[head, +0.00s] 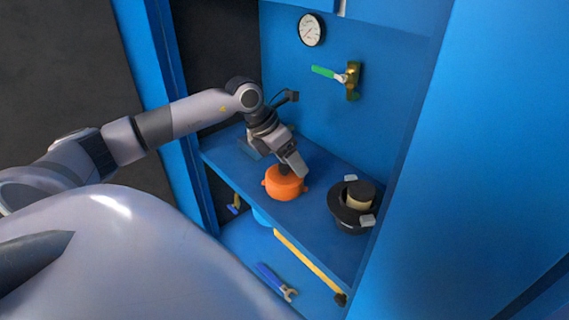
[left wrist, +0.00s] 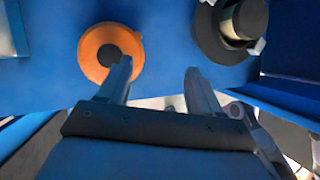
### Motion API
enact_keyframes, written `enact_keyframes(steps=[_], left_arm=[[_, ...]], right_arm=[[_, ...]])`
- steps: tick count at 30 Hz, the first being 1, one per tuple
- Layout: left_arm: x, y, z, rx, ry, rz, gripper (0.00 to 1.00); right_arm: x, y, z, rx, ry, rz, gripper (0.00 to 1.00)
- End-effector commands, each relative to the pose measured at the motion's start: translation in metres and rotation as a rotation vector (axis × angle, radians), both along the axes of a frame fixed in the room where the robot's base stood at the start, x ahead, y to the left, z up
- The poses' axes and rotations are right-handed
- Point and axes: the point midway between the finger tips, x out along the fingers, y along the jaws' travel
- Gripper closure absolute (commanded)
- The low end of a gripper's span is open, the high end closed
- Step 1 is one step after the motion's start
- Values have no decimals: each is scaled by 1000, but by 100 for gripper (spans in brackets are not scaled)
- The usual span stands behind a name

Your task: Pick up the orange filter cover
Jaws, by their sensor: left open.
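The orange filter cover (head: 285,184) sits on the blue shelf (head: 322,213), left of the black filter housing. It is round, with small side lugs and a dark centre on top. My left gripper (head: 296,168) is over its top in the head view and hides part of it. In the left wrist view my left gripper (left wrist: 158,80) is open with nothing between its fingers. My right gripper is in neither view.
The black housing (head: 345,217) with a tan filter and grey clips stands right on the shelf. A gauge (head: 312,29) and a green-handled valve (head: 335,75) are on the back wall. A blue wrench (head: 273,279) lies below. Blue walls close both sides.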

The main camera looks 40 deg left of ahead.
Motion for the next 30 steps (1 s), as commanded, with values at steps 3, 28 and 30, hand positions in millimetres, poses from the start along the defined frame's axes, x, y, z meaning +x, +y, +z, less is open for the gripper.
enact_keyframes(steps=[3,28,30], left_arm=[[0,39,8,137,8,36,35],[26,50,-53,195,15,53,35],[26,50,-53,195,15,53,35]], right_arm=[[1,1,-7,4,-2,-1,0],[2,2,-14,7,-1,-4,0],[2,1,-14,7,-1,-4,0]])
